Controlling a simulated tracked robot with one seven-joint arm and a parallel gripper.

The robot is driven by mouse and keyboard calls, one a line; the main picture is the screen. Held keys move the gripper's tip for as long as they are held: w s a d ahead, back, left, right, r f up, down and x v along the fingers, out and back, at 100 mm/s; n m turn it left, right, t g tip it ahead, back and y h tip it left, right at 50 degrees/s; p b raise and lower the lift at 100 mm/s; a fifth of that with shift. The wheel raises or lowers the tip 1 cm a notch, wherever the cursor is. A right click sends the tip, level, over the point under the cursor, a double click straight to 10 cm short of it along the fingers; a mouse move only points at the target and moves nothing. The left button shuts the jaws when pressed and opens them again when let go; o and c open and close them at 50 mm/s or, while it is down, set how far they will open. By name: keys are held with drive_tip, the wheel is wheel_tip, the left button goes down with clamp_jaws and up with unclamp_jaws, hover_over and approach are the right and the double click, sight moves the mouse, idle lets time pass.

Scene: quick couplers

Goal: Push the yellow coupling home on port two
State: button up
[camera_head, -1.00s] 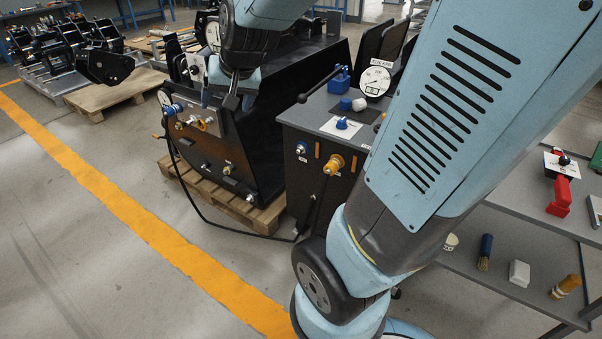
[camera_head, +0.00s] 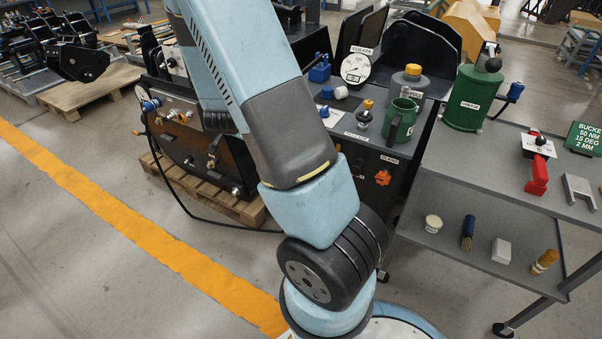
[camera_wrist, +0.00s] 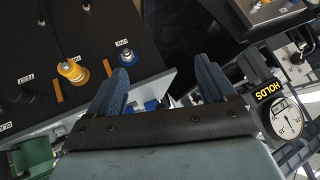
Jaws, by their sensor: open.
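In the wrist view, the yellow coupling (camera_wrist: 72,70) sits on the dark port panel (camera_wrist: 100,22), with a dark line running from it. An orange strip lies beside it. Whether it is fully seated I cannot tell. A blue-ringed port (camera_wrist: 124,56) labelled ONE is to its right. My gripper (camera_wrist: 162,80) is open, its two blue-grey fingers wide apart with nothing held between them. The yellow coupling lies to the left of the left finger, apart from it. In the head view, my arm covers that part of the console (camera_head: 345,128), and neither coupling nor gripper shows clearly.
A round gauge (camera_head: 356,68) and blue knobs stand on the console top. A green can (camera_head: 399,121) and a green canister (camera_head: 470,98) stand farther right. A grey shelf cart (camera_head: 490,175) holds tools. A black machine (camera_head: 192,150) rests on a pallet at left.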

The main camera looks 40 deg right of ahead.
drive_tip(key=s+d+f+m+h, duration=0.1)
drive_tip(key=s+d+f+h, duration=0.5)
drive_tip(key=d+f, duration=0.25)
drive_tip(key=s+d+f+m+h, duration=0.1)
drive_tip(key=s+d+f+h, duration=0.4)
drive_tip(key=d+f, duration=0.4)
drive_tip(key=shift+g, duration=0.3)
drive_tip(key=x, duration=0.8)
drive_tip(key=f+x, duration=0.1)
drive_tip(key=x, duration=0.3)
drive_tip(key=shift+w+f, duration=0.1)
drive_tip(key=shift+f, duration=0.05)
drive_tip(key=shift+c, duration=0.5)
drive_tip(key=shift+w+a+n, duration=0.1)
drive_tip(key=shift+n, duration=0.2)
drive_tip(key=c, duration=1.1)
